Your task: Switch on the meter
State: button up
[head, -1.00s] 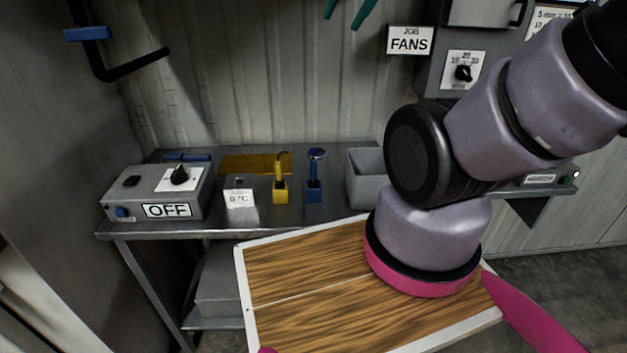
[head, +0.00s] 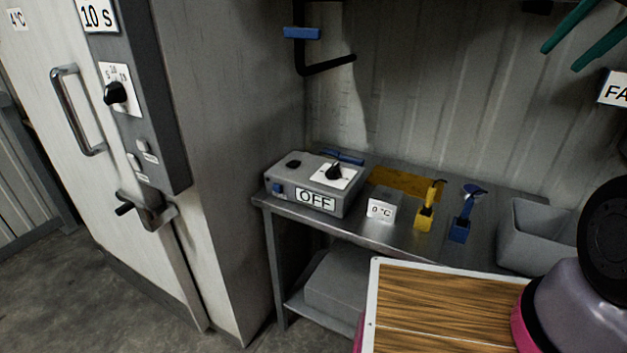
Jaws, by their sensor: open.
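A grey box (head: 335,201) with an OFF display (head: 315,199) sits at the left end of the metal bench. Its sloped top has a black knob (head: 334,171) on a white plate and a small black piece (head: 293,163). A blue button (head: 277,188) is on its front face at left. A small block labelled 0 °C (head: 381,209) stands to its right on the bench. I cannot tell from labels which is the meter. My arm shows at the lower right, apart from the box. My gripper's fingers are not in view.
Yellow (head: 424,218) and blue (head: 460,230) holders with handled tools and a grey bin (head: 540,240) stand right on the bench (head: 357,226). A white-rimmed wooden board (head: 440,300) is in front. A tall cabinet with a door handle (head: 78,110) stands left. Floor is clear at lower left.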

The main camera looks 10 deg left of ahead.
aim_at(293, 163)
jog(key=j, duration=1.05)
jog(key=k+j+u, duration=0.1)
jog(key=j, duration=0.95)
